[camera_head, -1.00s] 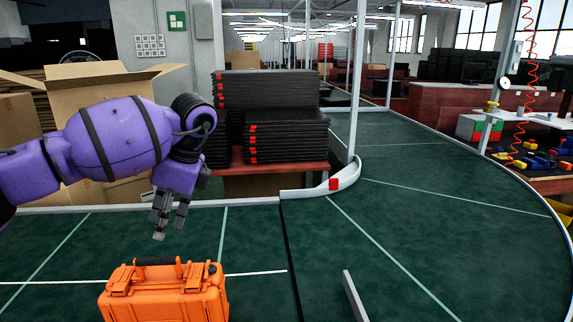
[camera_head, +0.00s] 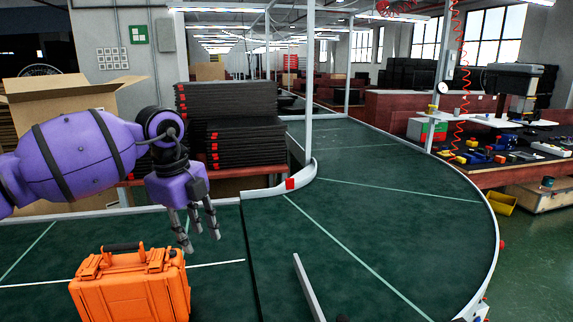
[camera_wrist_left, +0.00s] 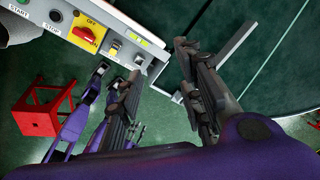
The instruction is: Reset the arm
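My left gripper (camera_head: 202,242) hangs over the green conveyor in the head view, its fingers pointing down, apart and empty. My purple left arm comes in from the left edge. The orange case (camera_head: 130,292) with a dark handle stands upright on the belt, left of and nearer than the gripper, and is not held. The left wrist view shows the two dark fingers of the left gripper (camera_wrist_left: 165,95) well apart, with nothing between them. My right gripper cannot be made out in the head view.
The green conveyor (camera_head: 370,225) curves away to the right with a pale rim. A grey bar (camera_head: 308,287) stands near the front. Black stacked trays (camera_head: 240,140) and an open cardboard box (camera_head: 65,95) are behind. The left wrist view shows a control panel (camera_wrist_left: 95,35) and a red stand (camera_wrist_left: 42,110).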

